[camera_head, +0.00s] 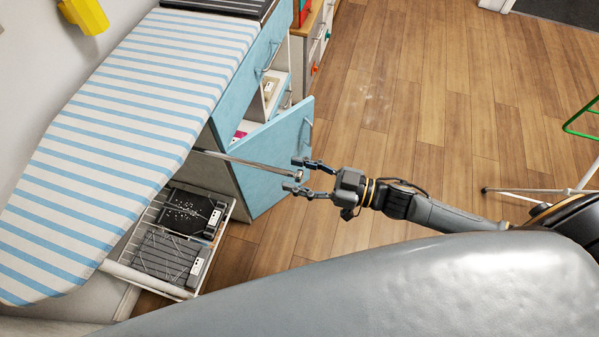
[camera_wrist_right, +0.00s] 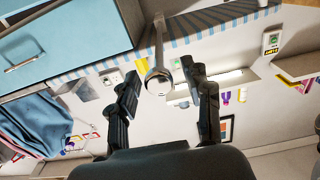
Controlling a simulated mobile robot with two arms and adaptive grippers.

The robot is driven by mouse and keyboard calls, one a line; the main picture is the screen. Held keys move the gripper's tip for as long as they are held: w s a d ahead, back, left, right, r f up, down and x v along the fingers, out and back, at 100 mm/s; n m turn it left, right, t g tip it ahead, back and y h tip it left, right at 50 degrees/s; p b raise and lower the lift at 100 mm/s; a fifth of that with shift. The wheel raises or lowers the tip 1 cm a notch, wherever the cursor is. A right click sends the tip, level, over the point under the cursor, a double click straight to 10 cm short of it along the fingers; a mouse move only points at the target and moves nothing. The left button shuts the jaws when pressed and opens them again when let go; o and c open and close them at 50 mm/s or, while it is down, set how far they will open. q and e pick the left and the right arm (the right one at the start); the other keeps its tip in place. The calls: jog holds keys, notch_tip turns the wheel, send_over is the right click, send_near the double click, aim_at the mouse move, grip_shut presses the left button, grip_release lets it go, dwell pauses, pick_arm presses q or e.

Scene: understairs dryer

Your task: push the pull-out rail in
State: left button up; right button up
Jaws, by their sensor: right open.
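The pull-out rail (camera_head: 243,161) is a thin metal bar. It sticks out from under the striped ironing board, beside the blue cabinet, with its round end toward my right gripper (camera_head: 297,176). In the right wrist view the rail (camera_wrist_right: 158,52) comes toward the camera, and its round end cap shows between the fingers of the right gripper (camera_wrist_right: 165,90). The right gripper is open, with its fingers on either side of the rail's end. I cannot tell if they touch it. My left gripper is not in view.
The striped ironing board (camera_head: 130,120) lies above a wire rack (camera_head: 145,222) holding dark flat items. A blue cabinet door (camera_head: 270,165) stands open behind the rail. A green and white frame (camera_head: 583,128) stands at right. The wooden floor (camera_head: 420,90) between is clear.

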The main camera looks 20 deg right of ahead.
grip_shut()
